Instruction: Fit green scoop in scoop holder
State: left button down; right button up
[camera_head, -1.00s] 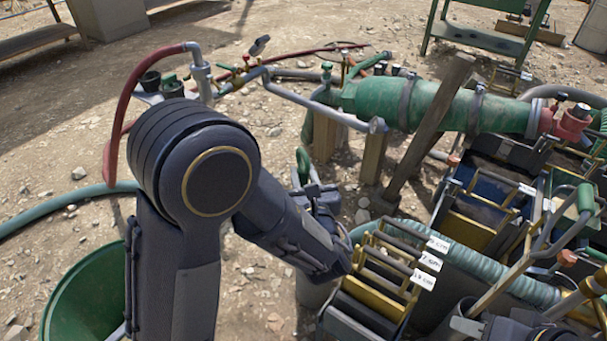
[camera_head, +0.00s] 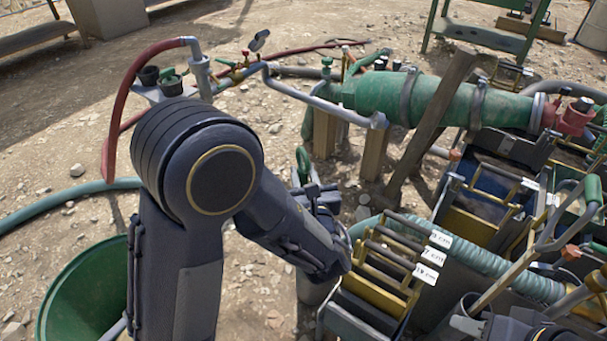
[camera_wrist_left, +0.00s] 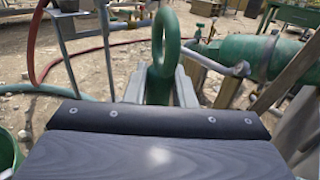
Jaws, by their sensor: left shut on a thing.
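My left gripper (camera_head: 318,197) is shut on a green ring-shaped handle (camera_head: 303,166), which I take to be the green scoop's. In the left wrist view the ring (camera_wrist_left: 166,45) stands upright between the two grey fingers (camera_wrist_left: 158,88). The rest of the scoop is hidden behind the fingers and wrist. A grey stand (camera_head: 150,97) with small dark and green cups is at the upper left; I cannot tell whether it is the scoop holder. A dark and grey part at the bottom right edge may be my right gripper (camera_head: 478,327); its fingers are unclear.
A green bucket (camera_head: 72,300) stands at the lower left. Yellow-barred sluice trays (camera_head: 385,275) with white labels are right of my left gripper. A large green pipe (camera_head: 440,103) and wooden posts (camera_head: 373,150) stand behind. Bare stony ground lies between.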

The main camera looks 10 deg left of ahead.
pick_arm(q)
jog(key=shift+f+b, duration=0.55)
jog(key=c, duration=1.1)
grip_release()
jog(key=shift+c, duration=0.2)
jog(key=p+v, duration=0.2)
jog(key=v, duration=0.5)
jog(key=shift+s+d, duration=0.2)
jog(key=shift+s, duration=0.2)
